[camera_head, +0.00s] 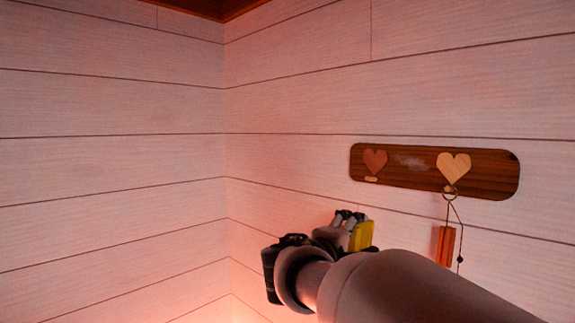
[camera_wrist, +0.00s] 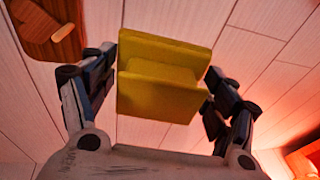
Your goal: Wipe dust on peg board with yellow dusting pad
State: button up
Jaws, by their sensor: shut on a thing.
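The peg board (camera_head: 490,178) is a dark wooden plank with rounded ends on the right wall, with two heart shapes on it. A pale, whitish dust patch (camera_head: 411,162) lies on it between the hearts. My gripper (camera_head: 345,222) is below and left of the board, apart from it. It is shut on the yellow dusting pad (camera_head: 362,236), which sits between both fingers in the wrist view (camera_wrist: 165,80). A part of the board (camera_wrist: 68,45) shows at the upper left of the wrist view. My arm hides the wall behind it.
An orange-red item (camera_head: 446,246) hangs on a cord from a ring at the right heart (camera_head: 454,166), below the board. A small pale peg (camera_head: 371,179) sits under the left heart (camera_head: 375,161). The plank walls meet in a corner at left; the wall left of the board is bare.

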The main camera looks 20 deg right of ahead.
notch_tip(320, 180, up, 17)
jog(key=s+d+h+p, duration=0.2)
jog(key=s+p, duration=0.1)
jog(key=p, duration=0.1)
jog(key=x, duration=0.2)
jog(key=p+x, duration=0.1)
jog(key=x, duration=0.3)
jog(key=shift+s+d+p, duration=0.2)
jog(key=shift+d+p, duration=0.05)
jog(key=shift+p, duration=0.05)
jog(key=shift+x, duration=1)
jog(key=shift+s+b, duration=0.2)
jog(key=shift+b, duration=0.15)
jog(key=shift+s+d+b, duration=0.25)
jog(key=shift+s+b, duration=0.15)
jog(key=shift+s, duration=0.25)
jog(key=shift+s+d+b, duration=0.25)
jog(key=shift+s+b, duration=0.15)
jog(key=shift+s, duration=0.25)
jog(key=shift+s+d+b, duration=0.25)
jog(key=shift+s+b, duration=0.15)
jog(key=shift+s, duration=0.2)
jog(key=shift+s+d+b, duration=0.45)
jog(key=shift+s+b, duration=0.1)
jog(key=shift+s, duration=0.35)
jog(key=shift+s+d+b, duration=0.4)
jog(key=shift+s+b, duration=0.1)
jog(key=shift+s, duration=0.35)
jog(key=shift+w+r, duration=0.1)
